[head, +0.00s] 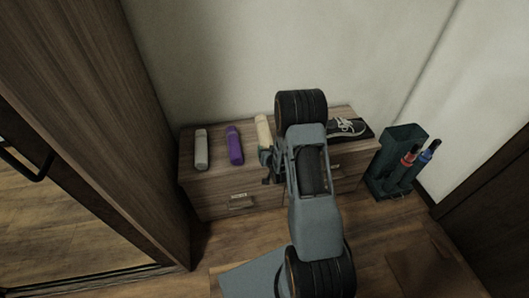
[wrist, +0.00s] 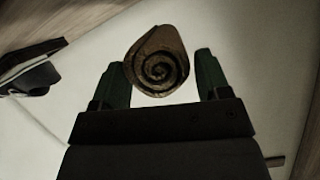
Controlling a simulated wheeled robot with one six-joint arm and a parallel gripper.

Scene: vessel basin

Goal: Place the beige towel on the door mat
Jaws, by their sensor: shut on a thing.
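The beige towel (head: 263,130) is a roll above or at the cabinet top in the head view, just beyond my gripper (head: 268,162). In the wrist view a brownish roll with a spiral end (wrist: 158,62) sits between the two fingers of my gripper (wrist: 160,75), which is shut on it. I take this to be the beige towel; my arm hides part of it in the head view. A flat brown patch on the floor at the lower right, seemingly the door mat (head: 427,266), is dim and partly cut off.
A grey roll (head: 201,150) and a purple roll (head: 235,145) lie on the wooden cabinet (head: 210,182).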

